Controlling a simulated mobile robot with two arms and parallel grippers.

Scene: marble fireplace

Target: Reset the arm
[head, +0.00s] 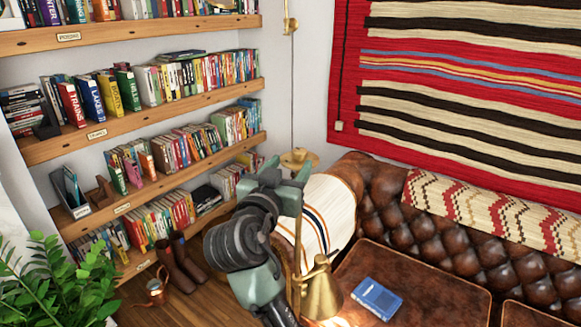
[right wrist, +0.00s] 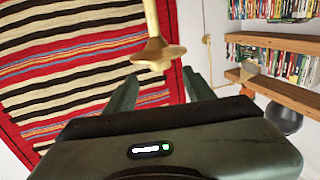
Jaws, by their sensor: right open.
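My right arm reaches up from the bottom middle of the head view. Its green-grey right gripper (head: 288,171) is raised in front of the gap between the bookshelves and the leather sofa. In the right wrist view the two fingers of the right gripper (right wrist: 160,88) stand apart with nothing held between them. A tan, disc-ended fitting on a rod (right wrist: 158,52) shows beyond and between the fingertips; I cannot tell how far away it is. My left gripper is in neither view.
A brass lamp (head: 323,290) stands close to the right of my arm. A brown leather sofa (head: 385,225) holds a blue book (head: 377,298). Bookshelves (head: 110,128) fill the left. Brown boots (head: 180,262) and a green plant (head: 50,285) are at lower left. A striped rug (head: 470,75) hangs behind.

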